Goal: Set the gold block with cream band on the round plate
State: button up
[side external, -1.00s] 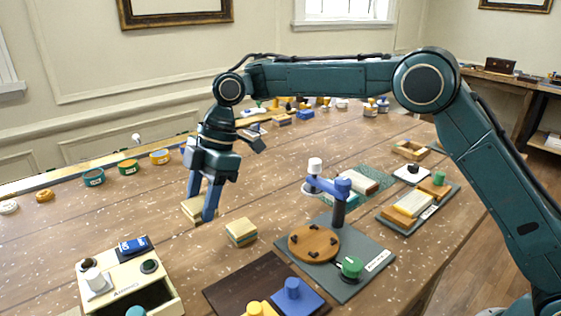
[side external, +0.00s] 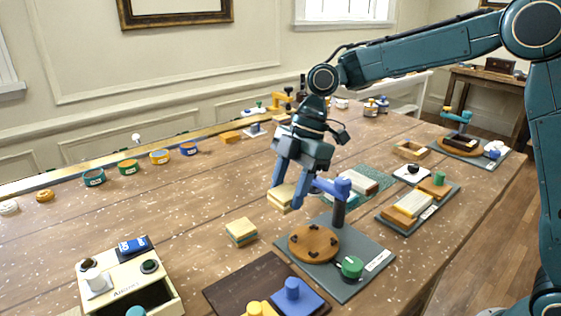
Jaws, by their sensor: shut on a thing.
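My gripper (side external: 288,197) is shut on a gold block with a cream band (side external: 280,200) and holds it above the table, behind and left of the brown round plate. The round plate (side external: 312,256) has several dark pegs around its top and sits on a grey base board (side external: 347,286). Nothing rests on the plate. A blue post with a side arm (side external: 340,190) stands behind it on the same board; my gripper hides part of that arm. A second brown round disc (side external: 461,146) lies on another board at the far right.
A similar banded block (side external: 241,232) lies on the table left of the round plate. A green knob (side external: 352,267) stands by the plate's front right edge. A cream drawer box (side external: 130,285) is at the front left. The left middle of the table is clear.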

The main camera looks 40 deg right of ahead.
send_over(311, 243)
jog(key=d, duration=0.2)
jog(key=shift+a+f, duration=0.25)
jog(key=shift+f, duration=0.1)
jog(key=shift+f, duration=0.2)
jog(key=shift+f, duration=3.55)
jog(key=shift+f, duration=0.25)
jog(key=o, duration=1.1)
jog(key=shift+c, duration=0.2)
jog(key=shift+r, duration=0.1)
jog(key=v, duration=1.3)
jog(key=shift+r, duration=0.3)
